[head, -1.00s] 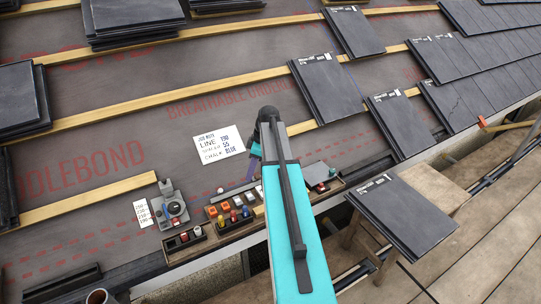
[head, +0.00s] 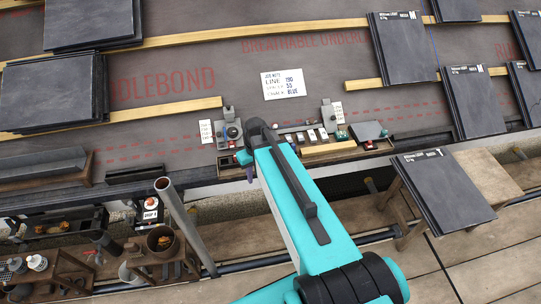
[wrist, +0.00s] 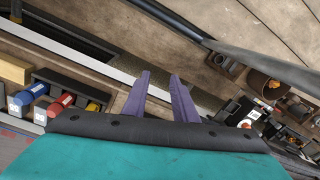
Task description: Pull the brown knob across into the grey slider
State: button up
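My gripper (wrist: 160,82) has two purple fingers, apart with nothing between them in the wrist view. In the head view a little purple of it shows beside my arm's dark end, near the batten's front edge. A grey fixture (head: 228,130) with a round dial stands just left of it. A second small grey fixture (head: 328,115) stands to the right. A thin grey bar lies between them, partly hidden by my arm. I cannot tell which of these is the grey slider, and I cannot make out the brown knob.
A tray (wrist: 68,82) beside my gripper holds blue, red and yellow pieces. A grey pipe (head: 183,225) rises at the left, near a bucket (head: 163,242) and a cluttered wooden bench. A slate (head: 443,190) lies on a wooden stand at the right.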

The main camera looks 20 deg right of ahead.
jog(key=s+a+f+g+b, duration=0.1)
jog(key=s+f+b, duration=0.2)
jog(key=s+f, duration=0.6)
jog(key=s+a+f+g+b, duration=0.2)
jog(key=s+f+b, duration=0.1)
jog(key=s+f, duration=0.7)
jog(key=s+a+f+m+g+b, duration=0.1)
jog(key=s+f+b, duration=0.2)
jog(key=s+f, duration=0.6)
notch_tip(320, 180, down, 3)
jog(key=shift+s+a+r+g+h+b, duration=0.1)
jog(key=shift+s+a+g+h+b, duration=0.1)
jog(key=shift+a+g+h+b, duration=0.15)
jog(key=shift+o, duration=0.7)
